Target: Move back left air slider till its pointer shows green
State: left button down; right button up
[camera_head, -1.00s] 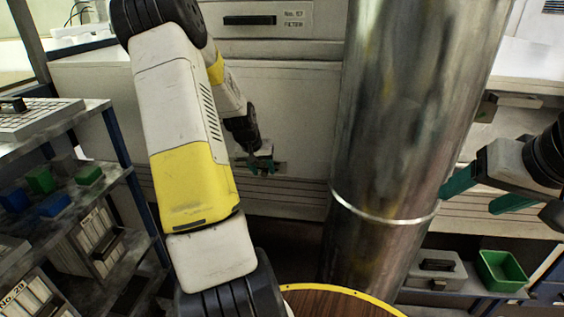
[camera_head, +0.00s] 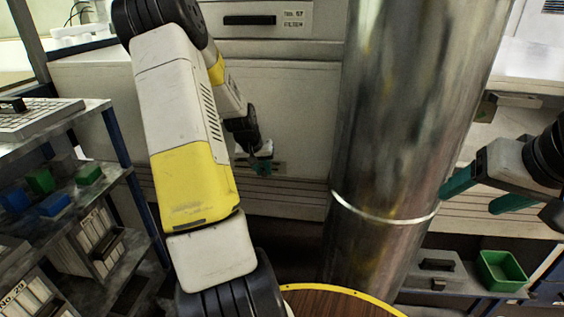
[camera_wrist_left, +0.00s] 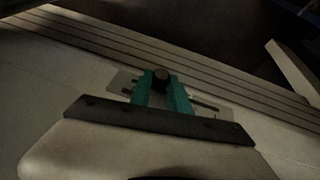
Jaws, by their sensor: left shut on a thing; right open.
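My left gripper (camera_head: 264,168) reaches down to the low front of the pale cabinet. In the left wrist view the teal fingers of my left gripper (camera_wrist_left: 160,92) are shut on a dark round slider knob (camera_wrist_left: 161,77). The knob sits on a light slider plate (camera_wrist_left: 205,104) with a dark slot running to the right of the fingers. The plate also shows in the head view (camera_head: 280,167), partly behind the gripper. No pointer or green mark can be made out. My right gripper (camera_head: 476,194) is open and empty at the right.
A large metal duct (camera_head: 400,130) stands upright just right of my left gripper. A shelf rack (camera_head: 75,137) with blue and green bins is at the left. A green bin (camera_head: 500,270) and a grey toolbox (camera_head: 437,268) stand low at the right. A filter drawer (camera_head: 250,20) is above.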

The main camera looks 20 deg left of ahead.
dwell(0.9)
pick_arm(q)
jog(key=a, duration=0.1)
jog(key=s+a, duration=0.1)
jog(key=a, duration=0.1)
jog(key=shift+a, duration=0.2)
jog(key=c, duration=1.2)
grip_release()
jog(key=shift+c, duration=0.2)
jog(key=shift+w, duration=0.1)
jog(key=shift+r, duration=0.1)
jog(key=v, duration=0.7)
jog(key=shift+r, duration=0.3)
